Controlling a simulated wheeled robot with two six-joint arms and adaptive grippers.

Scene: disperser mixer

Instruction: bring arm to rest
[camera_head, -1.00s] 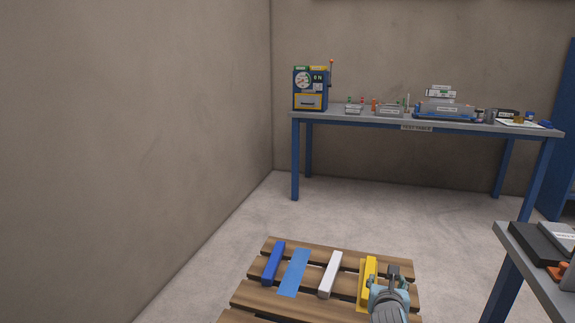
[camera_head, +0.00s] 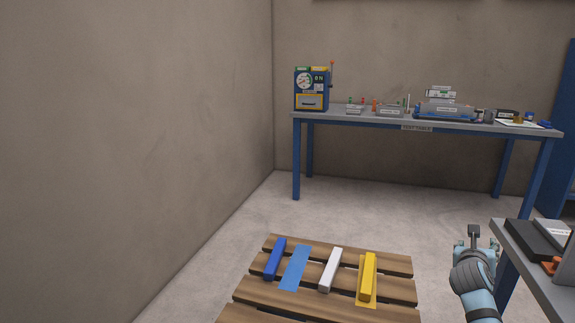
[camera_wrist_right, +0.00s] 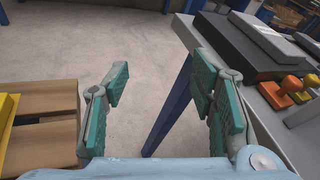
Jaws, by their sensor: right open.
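My right gripper (camera_head: 474,246) is to the right of the pallet in the head view, beside the near table's left edge. In the right wrist view my right gripper (camera_wrist_right: 160,105) is open, with nothing between its teal finger pads but floor and a blue table leg behind. My left gripper is not in view.
A wooden pallet (camera_head: 290,313) carries a blue bar (camera_head: 275,259), a blue flat strip (camera_head: 294,268), a white bar (camera_head: 330,270) and a yellow bar (camera_head: 368,275). The near grey table (camera_head: 528,268) stands close at right. A far workbench (camera_head: 350,117) holds a blue machine (camera_head: 311,89).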

